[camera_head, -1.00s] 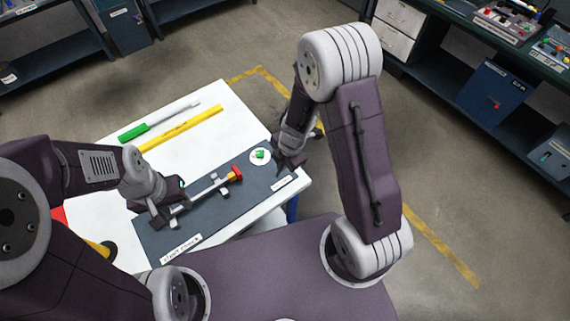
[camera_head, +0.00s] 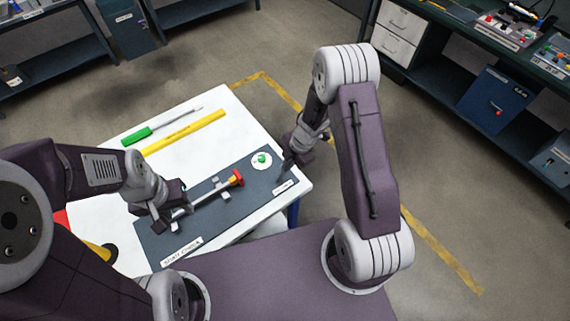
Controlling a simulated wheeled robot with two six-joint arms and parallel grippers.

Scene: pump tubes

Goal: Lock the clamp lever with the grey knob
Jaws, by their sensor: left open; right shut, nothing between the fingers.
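A dark board (camera_head: 200,232) lies on the white table and carries a long clamp assembly. Its grey bar (camera_head: 206,198) runs diagonally and ends in a red and yellow tip (camera_head: 236,178). A small light grey block (camera_head: 215,182) stands beside the bar. I cannot tell which part is the lever with the grey knob. My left gripper (camera_head: 172,213) is open at the bar's lower left end and partly hides it; contact is unclear. My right gripper (camera_head: 285,170) is shut and empty, over the board's right end, to the right of the red tip.
A white disc with a green piece (camera_head: 262,159) sits on the board near my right gripper. A green and grey tool (camera_head: 138,136) and a yellow ruler (camera_head: 190,130) lie at the table's back. A yellow and black item (camera_head: 101,250) is at the left.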

